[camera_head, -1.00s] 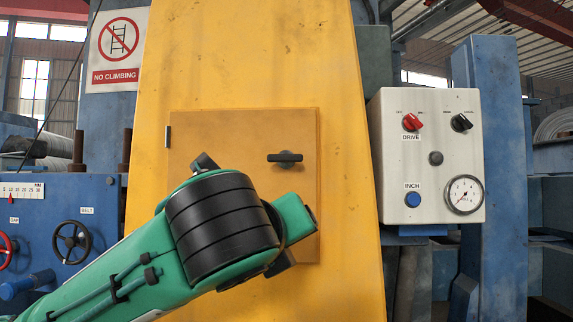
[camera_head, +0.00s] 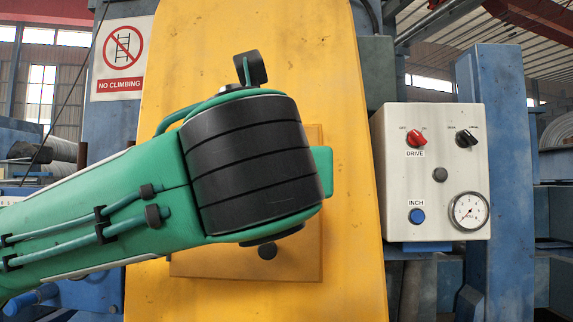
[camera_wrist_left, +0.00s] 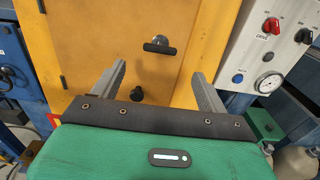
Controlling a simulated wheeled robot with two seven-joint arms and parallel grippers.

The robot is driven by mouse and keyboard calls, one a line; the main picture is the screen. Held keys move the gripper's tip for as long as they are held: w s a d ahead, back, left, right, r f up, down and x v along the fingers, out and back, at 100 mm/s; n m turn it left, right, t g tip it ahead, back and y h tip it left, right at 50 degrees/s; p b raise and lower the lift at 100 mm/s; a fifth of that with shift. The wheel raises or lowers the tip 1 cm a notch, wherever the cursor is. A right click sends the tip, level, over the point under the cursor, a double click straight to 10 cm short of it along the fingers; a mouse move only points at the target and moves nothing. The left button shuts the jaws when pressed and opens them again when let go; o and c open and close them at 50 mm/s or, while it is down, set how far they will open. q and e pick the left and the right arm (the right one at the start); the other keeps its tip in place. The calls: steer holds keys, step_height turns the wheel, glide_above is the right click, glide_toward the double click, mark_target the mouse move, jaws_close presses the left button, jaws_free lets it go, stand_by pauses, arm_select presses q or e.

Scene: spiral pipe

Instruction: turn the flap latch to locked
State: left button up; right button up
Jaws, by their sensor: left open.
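The flap (camera_head: 298,265) is an orange-yellow panel on the yellow machine housing, largely covered by my left arm in the head view. In the left wrist view the flap (camera_wrist_left: 100,45) shows with its latch (camera_wrist_left: 160,47), a dark bar handle lying roughly crosswise. The latch is hidden behind my arm in the head view. My left gripper (camera_wrist_left: 157,68) is open and empty. Its two grey fingers point toward the flap, with the latch beyond and between them, apart from both. My right gripper is in neither view.
A dark round knob (camera_head: 267,252) sits low on the flap. To the right stands a white control box (camera_head: 395,175) with a red drive switch, a blue inch button and a gauge (camera_head: 469,211). A no-climbing sign (camera_head: 122,58) hangs at upper left.

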arm_select(q)
steer(key=w+p, duration=0.3)
steer(key=w, duration=0.5)
steer(key=shift+w+d, duration=0.15)
steer(key=shift+d, duration=0.15)
steer(key=c, duration=1)
